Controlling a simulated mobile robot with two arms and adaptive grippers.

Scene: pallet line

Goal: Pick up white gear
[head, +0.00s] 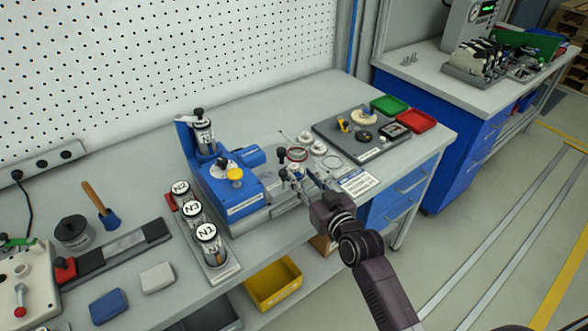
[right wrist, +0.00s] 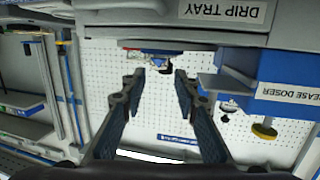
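Small white round parts (head: 305,138) lie on the bench just beyond my right gripper in the head view; a second one (head: 318,147) is close by. They are too small to tell which is a white gear. A cream round part (head: 363,117) sits on the dark grey plate (head: 340,145) to the right. My right gripper (head: 314,186) is over the front of the bench, beside the blue doser. In the right wrist view its two fingers (right wrist: 156,82) are apart with nothing held between them. My left gripper is in neither view.
The blue grease doser (head: 228,185) with a yellow knob stands left of my right gripper. Its drip tray (right wrist: 225,12) shows in the wrist view. Labelled canisters (head: 207,240) stand farther left. Green (head: 389,105) and red (head: 416,121) trays are at the bench's right end.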

